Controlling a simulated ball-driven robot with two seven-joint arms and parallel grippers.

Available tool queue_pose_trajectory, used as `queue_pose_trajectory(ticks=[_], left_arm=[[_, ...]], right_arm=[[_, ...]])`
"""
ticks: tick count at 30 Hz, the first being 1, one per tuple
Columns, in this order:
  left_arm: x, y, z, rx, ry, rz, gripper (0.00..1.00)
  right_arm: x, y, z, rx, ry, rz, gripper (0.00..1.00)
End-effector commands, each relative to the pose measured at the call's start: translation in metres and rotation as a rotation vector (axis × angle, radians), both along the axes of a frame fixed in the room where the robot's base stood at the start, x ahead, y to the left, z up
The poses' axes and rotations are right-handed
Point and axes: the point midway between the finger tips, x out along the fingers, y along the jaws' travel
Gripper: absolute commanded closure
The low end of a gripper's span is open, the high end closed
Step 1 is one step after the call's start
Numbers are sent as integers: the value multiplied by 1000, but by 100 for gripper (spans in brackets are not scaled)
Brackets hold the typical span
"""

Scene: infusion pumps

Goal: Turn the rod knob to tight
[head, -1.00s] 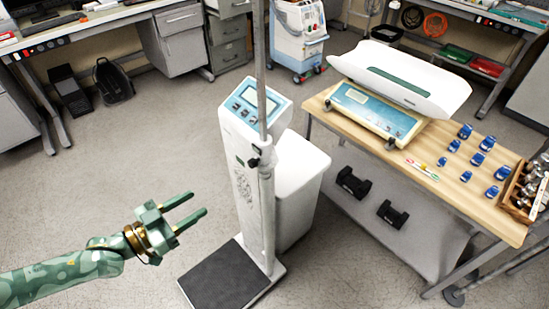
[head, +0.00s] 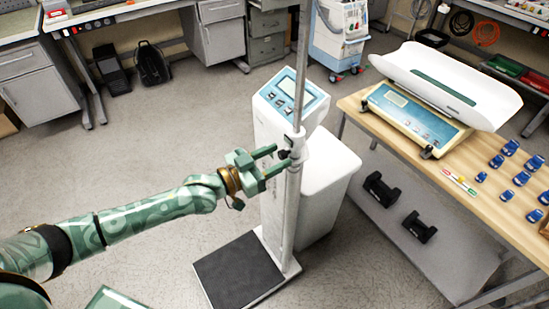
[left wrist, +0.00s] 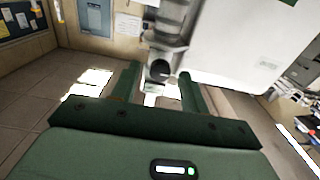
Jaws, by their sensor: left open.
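A grey rod (head: 300,80) stands upright on the floor scale, with a clamp (head: 297,158) around it partway up. A small dark rod knob (head: 284,153) sticks out from the clamp's left side. My left gripper (head: 278,159) is open, and its fingertips are at the knob. In the left wrist view the knob (left wrist: 160,72) shows as a dark round end between the tips of the two open fingers (left wrist: 159,84). I cannot tell whether a finger touches it. Any tight marking is not readable. My right gripper is not in view.
The floor scale has a blue display head (head: 290,97) beside the rod and a black platform (head: 238,272) below. A white box-shaped body (head: 328,172) stands behind the rod. A wooden-topped table (head: 458,172) with a baby scale (head: 450,82) is on the right. Floor on the left is free.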

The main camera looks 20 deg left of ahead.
Motion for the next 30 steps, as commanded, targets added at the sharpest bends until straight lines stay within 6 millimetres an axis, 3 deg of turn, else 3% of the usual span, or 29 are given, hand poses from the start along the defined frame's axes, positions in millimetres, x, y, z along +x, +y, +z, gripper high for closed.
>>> queue_pose_trajectory(ticks=[8,13,30], left_arm=[[2,-1,0,0,0,0,55],[1,-1,0,0,0,0,100],[1,-2,2,113,-89,1,100]], right_arm=[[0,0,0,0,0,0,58],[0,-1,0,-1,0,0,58],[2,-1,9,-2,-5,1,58]])
